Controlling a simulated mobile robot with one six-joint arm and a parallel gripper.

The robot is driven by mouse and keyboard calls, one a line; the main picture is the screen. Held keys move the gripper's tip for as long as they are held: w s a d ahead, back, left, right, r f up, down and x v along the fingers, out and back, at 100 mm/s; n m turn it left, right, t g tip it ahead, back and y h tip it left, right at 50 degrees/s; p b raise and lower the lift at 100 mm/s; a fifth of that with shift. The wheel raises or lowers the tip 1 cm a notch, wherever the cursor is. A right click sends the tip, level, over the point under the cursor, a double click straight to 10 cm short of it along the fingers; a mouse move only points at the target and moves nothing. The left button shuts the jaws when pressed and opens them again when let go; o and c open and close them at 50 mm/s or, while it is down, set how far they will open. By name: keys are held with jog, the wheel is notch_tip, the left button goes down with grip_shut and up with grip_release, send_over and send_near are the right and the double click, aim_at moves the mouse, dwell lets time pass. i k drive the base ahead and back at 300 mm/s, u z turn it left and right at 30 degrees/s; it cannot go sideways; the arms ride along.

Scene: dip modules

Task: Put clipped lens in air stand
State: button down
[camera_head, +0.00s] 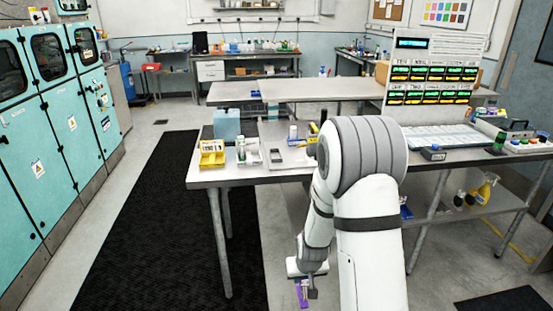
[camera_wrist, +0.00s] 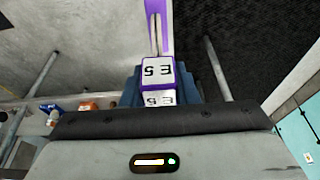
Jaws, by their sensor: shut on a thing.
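My gripper (camera_head: 306,289) hangs low beside my arm, in front of the table and below its top. It is shut on a purple-and-white piece marked E5, likely the clipped lens (camera_head: 301,296). In the wrist view the held piece (camera_wrist: 158,75) shows its white labelled block, with a purple part reaching away toward the top of the picture. Its far end is cut off there. I cannot tell the lens itself from its clip. I cannot make out which thing is the air stand; the small holders on the table are too small to read.
The near table (camera_head: 290,177) carries a yellow tray (camera_head: 211,155), a white holder (camera_head: 249,152), a grey-white tray (camera_head: 287,155) and a blue box (camera_head: 227,125). A display panel (camera_head: 435,70) stands at the right. My arm hides part of the table. A black mat (camera_head: 150,215) lies clear at left.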

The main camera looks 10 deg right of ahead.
aim_at(275, 157)
jog(key=z, duration=0.1)
jog(key=i, duration=1)
jog(key=u, duration=0.05)
